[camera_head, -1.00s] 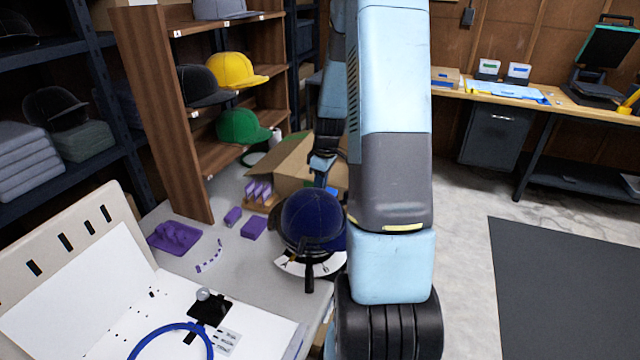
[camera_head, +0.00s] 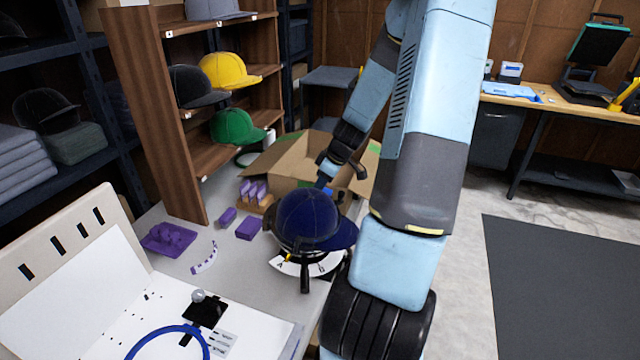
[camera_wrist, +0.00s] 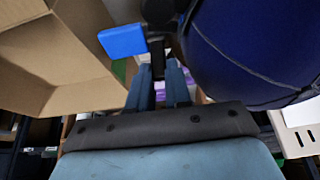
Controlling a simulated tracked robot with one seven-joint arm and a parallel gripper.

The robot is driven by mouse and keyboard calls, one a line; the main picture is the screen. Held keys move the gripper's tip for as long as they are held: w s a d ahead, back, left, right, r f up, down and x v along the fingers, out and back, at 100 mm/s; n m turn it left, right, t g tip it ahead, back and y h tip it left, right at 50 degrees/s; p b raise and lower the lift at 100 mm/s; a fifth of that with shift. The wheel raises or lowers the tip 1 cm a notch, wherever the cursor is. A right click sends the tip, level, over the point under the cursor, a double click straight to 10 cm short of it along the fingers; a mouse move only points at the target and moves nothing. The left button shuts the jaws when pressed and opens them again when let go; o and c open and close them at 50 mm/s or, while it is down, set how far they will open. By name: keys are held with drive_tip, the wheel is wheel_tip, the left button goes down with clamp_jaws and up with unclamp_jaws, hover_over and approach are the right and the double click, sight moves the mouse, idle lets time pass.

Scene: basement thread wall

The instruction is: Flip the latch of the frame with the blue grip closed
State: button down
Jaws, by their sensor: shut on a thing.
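A navy cap (camera_head: 308,216) sits on a round frame on the table, and it also fills the right of the wrist view (camera_wrist: 262,45). A bright blue block (camera_wrist: 122,41), which looks like the blue grip, shows left of my fingertips in the wrist view. My gripper (camera_wrist: 160,72) reaches in behind the cap, with its fingers close around a narrow black bar (camera_wrist: 157,58). I cannot tell whether this bar is the latch. In the head view my gripper (camera_head: 325,179) is small at the cap's far side. The latch's position is unclear.
An open cardboard box (camera_head: 270,160) stands right behind the cap. A white board with a blue hoop (camera_head: 168,330) is in front. A wooden shelf (camera_head: 155,110) with caps stands behind left.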

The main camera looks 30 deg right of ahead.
drive_tip(key=shift+s+d+f+t+y, duration=0.1)
drive_tip(key=shift+s+d+t+y, duration=0.5)
drive_tip(key=shift+t, duration=0.4)
drive_tip(key=shift+s+d+f+t+y, duration=0.15)
drive_tip(key=shift+s+t+y, duration=0.1)
drive_tip(key=shift+t+y, duration=0.25)
idle(0.3)
drive_tip(key=c, duration=1.3)
unclamp_jaws()
drive_tip(key=shift+v, duration=6.8)
